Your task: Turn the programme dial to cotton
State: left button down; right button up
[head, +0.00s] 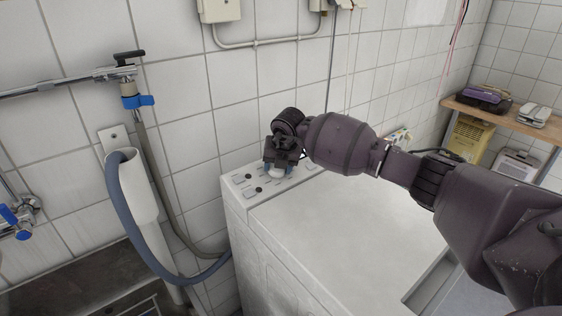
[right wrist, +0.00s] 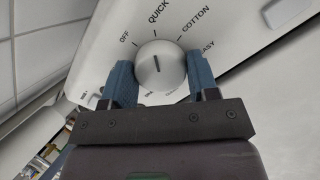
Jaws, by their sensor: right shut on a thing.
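The programme dial (right wrist: 172,76) is a round, pale grey knob with a dark pointer line. In the right wrist view its line points up toward the QUICK mark, between OFF on the left and COTTON (right wrist: 195,18) on the right. My right gripper (right wrist: 162,80) is shut on the dial, with one blue finger on each side of it. In the head view my right gripper (head: 279,166) reaches down to the control panel (head: 244,179) of the white washing machine (head: 345,222) and hides most of the dial. My left gripper is not in view.
A grey hose (head: 133,222) and a white standpipe (head: 140,190) stand left of the machine. The machine's top is clear. A wooden shelf (head: 500,112) with devices is at the far right.

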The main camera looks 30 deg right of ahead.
jog(key=shift+r+m+p, duration=0.3)
jog(key=shift+r+m, duration=0.05)
jog(key=shift+m, duration=0.25)
jog(key=shift+m+p, duration=0.6)
jog(key=shift+m, duration=0.3)
jog(key=m+p, duration=0.2)
jog(key=m, duration=0.1)
jog(key=shift+f, duration=0.15)
jog(key=shift+f+m+h+p, duration=0.15)
jog(key=shift+m+h+p, duration=0.25)
jog(key=shift+m, duration=0.6)
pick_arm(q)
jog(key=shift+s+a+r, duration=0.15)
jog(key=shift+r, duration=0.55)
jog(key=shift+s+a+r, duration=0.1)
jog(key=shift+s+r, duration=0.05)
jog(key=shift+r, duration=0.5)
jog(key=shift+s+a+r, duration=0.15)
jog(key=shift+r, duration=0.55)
pick_arm(e)
jog(key=shift+f+g, duration=0.1)
jog(key=shift+g, duration=0.2)
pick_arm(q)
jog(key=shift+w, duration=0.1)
pick_arm(e)
jog(key=o, duration=0.9)
